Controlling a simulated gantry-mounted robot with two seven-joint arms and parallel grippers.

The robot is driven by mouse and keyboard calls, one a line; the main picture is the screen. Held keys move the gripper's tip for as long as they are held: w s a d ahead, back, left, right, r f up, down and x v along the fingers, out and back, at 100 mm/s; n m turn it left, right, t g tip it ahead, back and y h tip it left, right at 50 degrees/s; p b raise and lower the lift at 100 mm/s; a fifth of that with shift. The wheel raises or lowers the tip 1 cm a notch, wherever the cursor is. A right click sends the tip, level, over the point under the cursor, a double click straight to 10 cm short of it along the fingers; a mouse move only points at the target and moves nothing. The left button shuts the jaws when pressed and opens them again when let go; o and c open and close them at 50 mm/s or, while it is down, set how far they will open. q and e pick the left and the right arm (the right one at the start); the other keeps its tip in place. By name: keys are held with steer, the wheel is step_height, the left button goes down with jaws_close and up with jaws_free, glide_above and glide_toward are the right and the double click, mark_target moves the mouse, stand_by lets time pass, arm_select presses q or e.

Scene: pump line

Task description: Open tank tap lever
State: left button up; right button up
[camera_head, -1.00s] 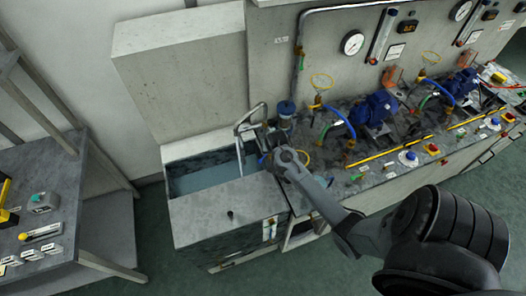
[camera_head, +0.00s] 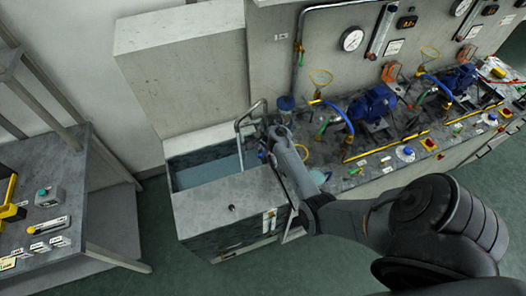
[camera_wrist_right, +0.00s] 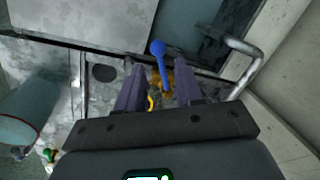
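The tank tap lever is a blue handle with a round knob (camera_wrist_right: 158,48), seen in the right wrist view above a brass valve body (camera_wrist_right: 160,80). My right gripper (camera_wrist_right: 159,70) is open, with its two fingers on either side of the lever and visible gaps to it. In the head view my right gripper (camera_head: 270,127) is over the bench beside the tank's right edge and largely hides the tap. The tank (camera_head: 215,205) has an open basin of water and a bent metal pipe (camera_head: 238,125) at its right. My left gripper is not in view.
Blue pumps (camera_head: 372,103) with hoses and yellow bars stand along the bench to the right. A gauge panel (camera_head: 350,65) rises behind. In the right wrist view the metal pipe (camera_wrist_right: 252,55) is close to the right finger. A side table (camera_head: 60,215) stands at left.

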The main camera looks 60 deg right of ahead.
steer(key=shift+w+f, duration=0.15)
steer(key=shift+f, duration=0.5)
steer(key=shift+w+f, duration=0.15)
steer(key=shift+f, duration=0.45)
jaws_close()
